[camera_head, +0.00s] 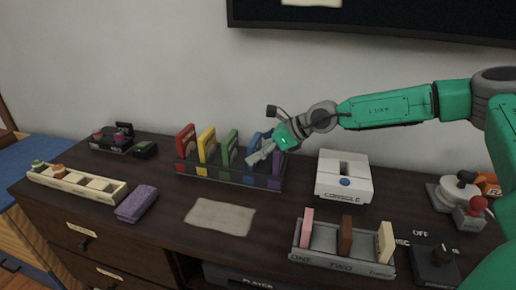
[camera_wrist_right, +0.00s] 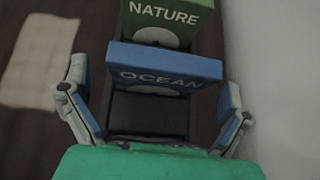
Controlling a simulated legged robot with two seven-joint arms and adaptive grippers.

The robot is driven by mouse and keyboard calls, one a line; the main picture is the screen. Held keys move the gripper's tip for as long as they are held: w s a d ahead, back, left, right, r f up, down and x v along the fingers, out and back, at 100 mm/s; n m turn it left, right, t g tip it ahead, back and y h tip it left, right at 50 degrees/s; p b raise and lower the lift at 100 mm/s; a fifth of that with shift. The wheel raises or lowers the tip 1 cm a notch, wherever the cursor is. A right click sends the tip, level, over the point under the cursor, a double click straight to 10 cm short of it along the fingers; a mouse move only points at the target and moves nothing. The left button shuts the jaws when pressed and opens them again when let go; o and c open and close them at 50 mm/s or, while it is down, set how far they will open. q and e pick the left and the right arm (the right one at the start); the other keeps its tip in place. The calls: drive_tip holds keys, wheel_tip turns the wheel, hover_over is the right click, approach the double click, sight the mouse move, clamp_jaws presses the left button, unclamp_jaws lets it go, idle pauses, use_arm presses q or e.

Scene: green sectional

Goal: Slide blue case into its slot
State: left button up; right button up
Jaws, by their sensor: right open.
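The blue case (camera_head: 253,142), labelled OCEAN in the right wrist view (camera_wrist_right: 165,72), stands in the dark rack (camera_head: 212,175), between the green case (camera_head: 228,148) and the purple case (camera_head: 275,170). My right gripper (camera_head: 260,154) is open at the blue case and partly hides it in the head view. In the right wrist view its fingers are spread at either side of the case, with a gap each side. An empty-looking dark slot (camera_wrist_right: 148,115) shows on the near side of the blue case. How deep the case sits is unclear. My left gripper is out of view.
Red (camera_head: 186,142) and yellow (camera_head: 206,145) cases stand at the rack's left. A white console (camera_head: 343,187) is right of it. A grey holder (camera_head: 340,264) with three upright pieces stands in front. A beige cloth (camera_head: 220,216) lies before the rack.

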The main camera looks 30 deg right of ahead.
drive_tip(key=v, duration=1.2)
drive_tip(key=shift+f, duration=0.1)
